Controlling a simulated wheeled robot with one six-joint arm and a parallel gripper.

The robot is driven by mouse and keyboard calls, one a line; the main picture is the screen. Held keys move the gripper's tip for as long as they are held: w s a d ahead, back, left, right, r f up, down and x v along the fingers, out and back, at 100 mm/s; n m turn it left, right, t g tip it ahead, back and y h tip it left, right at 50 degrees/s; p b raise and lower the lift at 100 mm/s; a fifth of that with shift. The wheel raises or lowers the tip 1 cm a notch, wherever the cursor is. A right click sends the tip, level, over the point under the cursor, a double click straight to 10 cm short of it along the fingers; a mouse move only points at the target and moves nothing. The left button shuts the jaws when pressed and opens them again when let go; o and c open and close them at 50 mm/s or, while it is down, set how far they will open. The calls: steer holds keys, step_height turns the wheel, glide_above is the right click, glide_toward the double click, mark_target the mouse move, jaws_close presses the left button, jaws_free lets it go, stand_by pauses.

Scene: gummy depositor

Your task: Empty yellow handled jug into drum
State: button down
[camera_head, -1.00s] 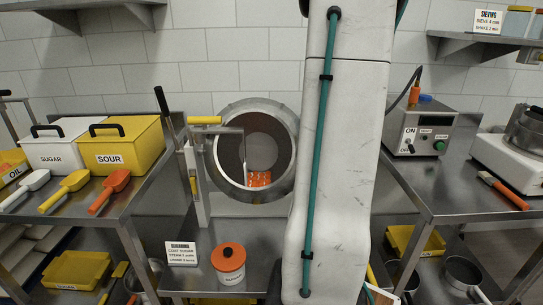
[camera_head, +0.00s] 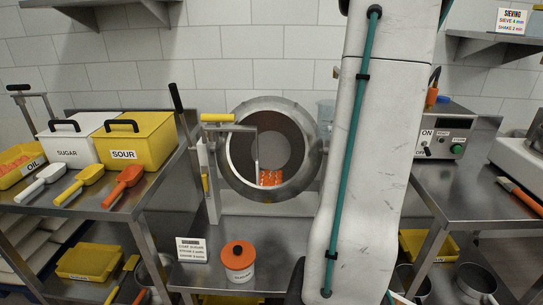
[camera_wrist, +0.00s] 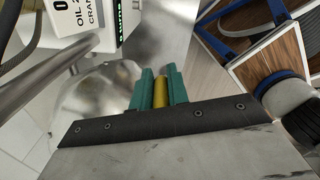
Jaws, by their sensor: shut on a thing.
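The steel drum (camera_head: 312,150) stands on a low bench in the head view, its round mouth facing me. Orange gummies (camera_head: 271,178) lie in the bottom of it. In the wrist view my gripper (camera_wrist: 159,76) has its teal fingers shut on a yellow handle (camera_wrist: 160,92), taken as the jug's. A shiny curved steel surface (camera_wrist: 92,98) lies beside the fingers; I cannot tell whether it is the jug's body. The jug's mouth and contents do not show. In the head view my gripper and the jug are not visible.
A yellow-handled crank (camera_head: 217,117) stands at the drum's left. An orange-lidded pot (camera_head: 238,262) and a sign (camera_head: 191,249) stand before it. The left table holds sugar (camera_head: 73,153) and sour (camera_head: 125,155) bins with scoops. A control box (camera_head: 446,132) stands right.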

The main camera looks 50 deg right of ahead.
steer(key=s+a, duration=0.4)
steer(key=s, duration=0.3)
stand_by(0.3)
